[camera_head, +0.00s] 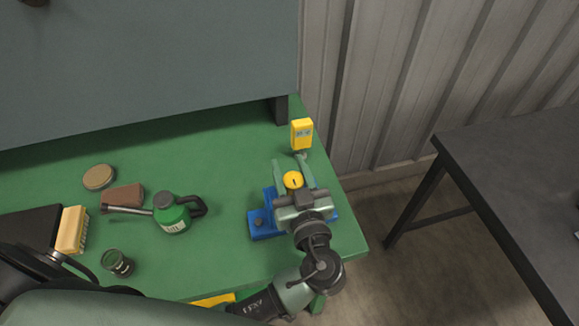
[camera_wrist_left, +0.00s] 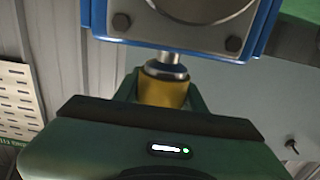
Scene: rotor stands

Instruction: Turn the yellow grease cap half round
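The yellow grease cap (camera_head: 293,180) sits at the blue rotor stand (camera_head: 264,225) near the right end of the green table. A dark mark runs across its top. My left gripper (camera_head: 291,172) is there with one finger on each side of the cap. In the left wrist view the cap (camera_wrist_left: 163,92) fills the space between the fingers, and they look shut on it. A silver shaft joins the cap to the blue stand (camera_wrist_left: 180,43). The gripper body hides part of the stand. My right gripper is not in view.
A yellow device (camera_head: 301,133) stands just behind the stand. A green oil can (camera_head: 172,214), a brown block (camera_head: 123,195), a round tin (camera_head: 99,177) and a dark jar (camera_head: 117,262) are to the left. The green table (camera_head: 225,165) is bare between can and stand. A dark table (camera_head: 510,165) is at right.

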